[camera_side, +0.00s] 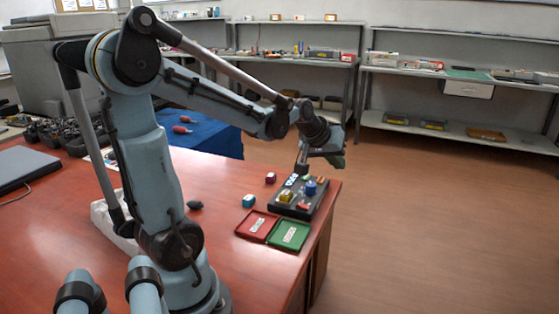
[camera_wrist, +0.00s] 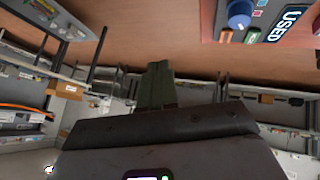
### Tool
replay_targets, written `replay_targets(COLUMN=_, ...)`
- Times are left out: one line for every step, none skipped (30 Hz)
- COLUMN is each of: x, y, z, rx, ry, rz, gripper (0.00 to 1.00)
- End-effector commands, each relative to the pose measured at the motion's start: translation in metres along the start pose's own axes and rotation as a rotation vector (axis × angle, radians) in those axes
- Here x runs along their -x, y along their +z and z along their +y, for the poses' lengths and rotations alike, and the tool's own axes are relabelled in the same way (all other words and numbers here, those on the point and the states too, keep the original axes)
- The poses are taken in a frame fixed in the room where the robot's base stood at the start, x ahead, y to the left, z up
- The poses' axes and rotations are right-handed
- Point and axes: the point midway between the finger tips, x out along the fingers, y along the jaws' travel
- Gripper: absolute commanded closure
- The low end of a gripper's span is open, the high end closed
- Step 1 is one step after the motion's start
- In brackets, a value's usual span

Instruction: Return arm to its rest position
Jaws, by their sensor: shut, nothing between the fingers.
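My gripper (camera_side: 338,160) is at the end of my outstretched arm, above the far right side of the red-brown table (camera_side: 160,260). It is raised over the black tray and touches nothing that I can see. In the wrist view its two greenish fingers (camera_wrist: 157,85) lie together with nothing between them. They point out toward the room and shelves, not down at the table. The blue piece also shows in the wrist view (camera_wrist: 238,14), near a "USED" label.
A red tray (camera_side: 245,229) and a green tray (camera_side: 280,241) lie at the table's front right edge. A dark oval thing (camera_side: 195,205) lies near my base. Shelves (camera_side: 460,76) stand across open floor.

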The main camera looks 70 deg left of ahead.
Motion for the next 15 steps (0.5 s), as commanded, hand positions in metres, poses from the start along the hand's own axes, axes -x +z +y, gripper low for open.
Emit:
replay_targets(x=0.011, y=0.017, z=0.016, rx=-0.065, ry=0.016, rz=-0.020, gripper=1.00)
replay_targets(x=0.017, y=0.026, z=0.023, rx=-0.103, ry=0.022, rz=-0.030, gripper=1.00)
replay_targets(x=0.024, y=0.039, z=0.032, rx=-0.154, ry=0.031, rz=-0.042, gripper=1.00)
replay_targets(x=0.030, y=0.048, z=0.038, rx=-0.192, ry=0.038, rz=-0.051, gripper=1.00)
replay_targets(x=0.035, y=0.058, z=0.044, rx=-0.230, ry=0.044, rz=-0.059, gripper=1.00)
replay_targets(x=0.042, y=0.071, z=0.050, rx=-0.281, ry=0.054, rz=-0.070, gripper=1.00)
replay_targets(x=0.047, y=0.081, z=0.054, rx=-0.319, ry=0.061, rz=-0.078, gripper=1.00)
replay_targets(x=0.052, y=0.090, z=0.058, rx=-0.357, ry=0.068, rz=-0.085, gripper=1.00)
replay_targets(x=0.058, y=0.103, z=0.062, rx=-0.405, ry=0.077, rz=-0.094, gripper=1.00)
replay_targets(x=0.063, y=0.112, z=0.064, rx=-0.440, ry=0.083, rz=-0.100, gripper=1.00)
replay_targets(x=0.066, y=0.120, z=0.066, rx=-0.474, ry=0.090, rz=-0.105, gripper=1.00)
replay_targets(x=0.071, y=0.130, z=0.068, rx=-0.515, ry=0.097, rz=-0.111, gripper=1.00)
replay_targets(x=0.074, y=0.137, z=0.068, rx=-0.543, ry=0.102, rz=-0.115, gripper=1.00)
replay_targets(x=0.076, y=0.144, z=0.069, rx=-0.569, ry=0.108, rz=-0.118, gripper=1.00)
replay_targets(x=0.079, y=0.151, z=0.070, rx=-0.600, ry=0.113, rz=-0.122, gripper=1.00)
